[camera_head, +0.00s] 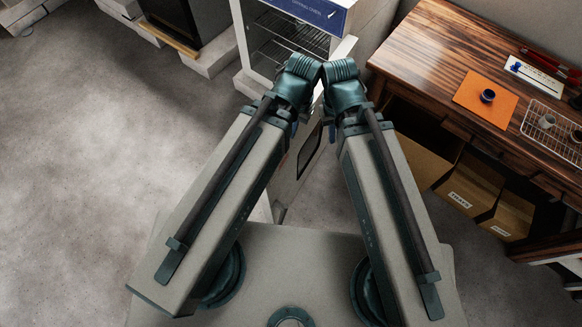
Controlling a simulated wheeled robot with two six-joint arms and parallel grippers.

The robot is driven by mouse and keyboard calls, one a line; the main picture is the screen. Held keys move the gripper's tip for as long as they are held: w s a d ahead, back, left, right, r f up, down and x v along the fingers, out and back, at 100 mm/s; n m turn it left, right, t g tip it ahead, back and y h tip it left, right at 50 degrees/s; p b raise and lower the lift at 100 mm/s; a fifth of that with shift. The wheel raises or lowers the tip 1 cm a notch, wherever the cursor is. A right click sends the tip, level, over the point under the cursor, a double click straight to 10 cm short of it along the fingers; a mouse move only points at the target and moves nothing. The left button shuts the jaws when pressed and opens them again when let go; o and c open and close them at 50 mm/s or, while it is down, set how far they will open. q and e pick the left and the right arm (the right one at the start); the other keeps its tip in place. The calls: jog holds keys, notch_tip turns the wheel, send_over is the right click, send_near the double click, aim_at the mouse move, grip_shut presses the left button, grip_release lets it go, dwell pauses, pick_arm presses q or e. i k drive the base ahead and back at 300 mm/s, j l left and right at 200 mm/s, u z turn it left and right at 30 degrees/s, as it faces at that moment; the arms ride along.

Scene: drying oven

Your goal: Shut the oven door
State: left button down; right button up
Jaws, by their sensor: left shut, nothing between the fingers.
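The white drying oven (340,50) stands at the top centre with a blue panel (312,10) above its opening. Wire racks (290,42) show inside, so the oven is open. Its door (300,165) hangs open towards me, with a dark window, partly hidden between my two arms. My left gripper (291,124) is shut and empty in front of the oven, mostly hidden under its wrist. My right gripper (328,122) is close beside it near the door's upper part, and its fingers are hidden. I cannot tell whether either touches the door.
A wooden desk (430,50) stands at the right with an orange mat (484,97), a small dark cup (487,95) and a wire rack (550,130). Cardboard boxes (470,188) sit beneath it. A dark cabinet (185,20) stands at the upper left. The grey floor at left is clear.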

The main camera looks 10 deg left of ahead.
aim_at(310, 140)
jog(key=k+j, duration=0.3)
jog(key=k+j+u, duration=0.1)
jog(key=k+j, duration=0.15)
jog(key=j, duration=0.2)
jog(key=k+j, duration=0.3)
jog(key=j+u, duration=0.05)
jog(key=j, duration=0.05)
